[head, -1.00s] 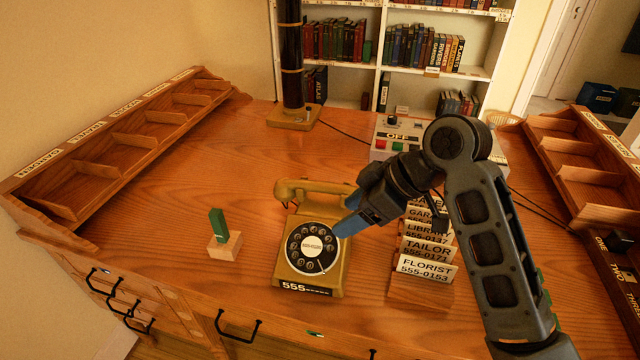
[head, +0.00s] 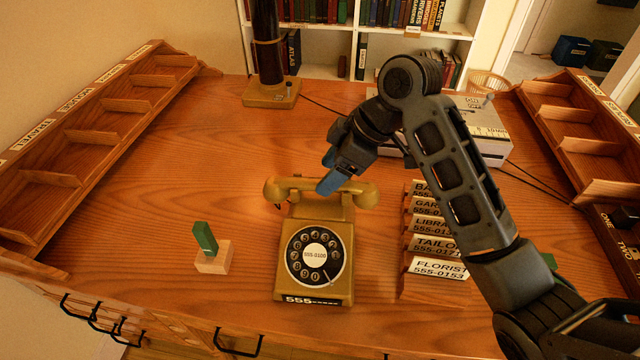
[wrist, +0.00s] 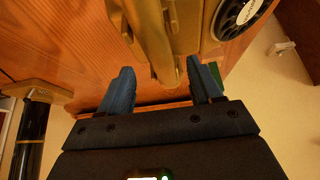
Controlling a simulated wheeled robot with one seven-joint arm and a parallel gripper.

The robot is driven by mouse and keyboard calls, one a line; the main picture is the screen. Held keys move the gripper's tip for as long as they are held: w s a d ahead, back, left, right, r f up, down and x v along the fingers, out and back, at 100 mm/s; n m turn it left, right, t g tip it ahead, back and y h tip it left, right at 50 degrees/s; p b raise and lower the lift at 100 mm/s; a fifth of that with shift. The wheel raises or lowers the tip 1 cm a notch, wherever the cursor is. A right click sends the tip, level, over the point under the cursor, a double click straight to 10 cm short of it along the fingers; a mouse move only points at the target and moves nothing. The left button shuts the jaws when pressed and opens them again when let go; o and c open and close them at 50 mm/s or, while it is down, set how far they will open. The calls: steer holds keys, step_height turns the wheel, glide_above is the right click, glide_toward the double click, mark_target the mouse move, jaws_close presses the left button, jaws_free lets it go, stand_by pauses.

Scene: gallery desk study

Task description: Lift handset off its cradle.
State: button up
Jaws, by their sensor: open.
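A mustard-yellow rotary telephone (head: 316,262) stands on the desk with its dial facing the front. Its handset (head: 290,184) lies across the cradle at the back of the phone. My gripper (head: 328,185) is at the right half of the handset in the head view, with its blue fingers pointing down. In the wrist view my gripper (wrist: 160,88) is open, with one finger on each side of the handset (wrist: 158,55). The dial (wrist: 238,14) shows at the top right there. Whether a finger touches the handset I cannot tell.
A wooden rack of name cards (head: 437,270) stands right of the phone. A wooden block with a green peg (head: 212,255) stands left. A dark column (head: 268,60) and a grey control box (head: 480,130) stand behind. The desk left of the phone is mostly clear.

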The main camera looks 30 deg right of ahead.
steer(key=shift+x, duration=1.75)
steer(key=shift+s+a, duration=0.1)
steer(key=shift+f, duration=0.2)
jaws_close()
